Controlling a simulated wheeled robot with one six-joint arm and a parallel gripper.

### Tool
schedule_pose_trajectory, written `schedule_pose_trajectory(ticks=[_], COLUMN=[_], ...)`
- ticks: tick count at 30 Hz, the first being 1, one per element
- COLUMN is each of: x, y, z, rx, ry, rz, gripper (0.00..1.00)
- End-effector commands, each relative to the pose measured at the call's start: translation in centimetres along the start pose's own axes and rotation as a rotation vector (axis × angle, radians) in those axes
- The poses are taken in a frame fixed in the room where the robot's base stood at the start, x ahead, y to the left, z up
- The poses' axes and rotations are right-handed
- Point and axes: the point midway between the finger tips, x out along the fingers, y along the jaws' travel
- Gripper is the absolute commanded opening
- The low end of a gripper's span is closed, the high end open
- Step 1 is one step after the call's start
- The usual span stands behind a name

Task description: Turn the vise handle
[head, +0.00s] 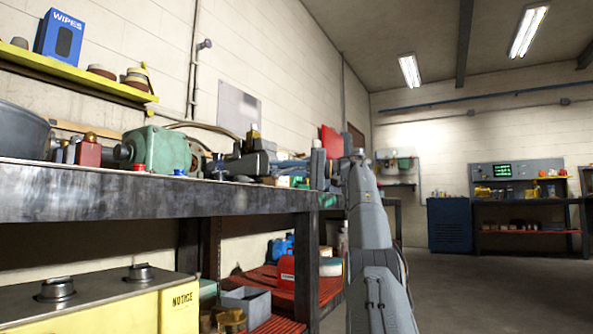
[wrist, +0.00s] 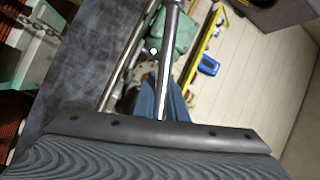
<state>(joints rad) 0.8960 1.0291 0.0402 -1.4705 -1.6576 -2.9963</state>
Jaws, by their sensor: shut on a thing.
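The vise (head: 252,163), dark grey with blue parts, sits near the far end of the workbench in the head view. My gripper (head: 326,168) is at its right end, beyond the bench edge. In the wrist view a grey metal bar (wrist: 167,60) of the vise runs from the top down to the dark edge of my gripper (wrist: 160,132), with blue vise parts (wrist: 174,103) beside it. My gripper is shut on the vise handle. The grip itself is mostly hidden, and the handle's exact angle cannot be told.
The workbench (head: 130,208) carries a green motor (head: 160,150) and several small parts left of the vise. A yellow shelf (head: 75,73) holds a blue wipes box (head: 63,38). A red lower shelf holds containers. Open floor (head: 480,290) lies to the right.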

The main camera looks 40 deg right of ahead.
Motion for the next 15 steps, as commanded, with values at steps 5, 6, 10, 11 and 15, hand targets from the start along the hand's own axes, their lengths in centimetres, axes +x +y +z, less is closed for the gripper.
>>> schedule_pose_trajectory(ticks=[5, 6, 10, 11, 15], x=[1.14, 1.17, 1.17, 1.17, 1.14], y=[0.34, 0.34, 0.35, 0.35, 0.37], z=[0.2, 0.21, 0.22, 0.22, 0.21], rx=[-0.007, -0.007, -0.006, -0.006, -0.006], ry=[-0.012, -0.012, -0.013, -0.013, -0.013], rz=[0.002, 0.003, 0.002, 0.002, 0.002], gripper=[0.0, 0.0, 0.0, 0.0, 0.17])
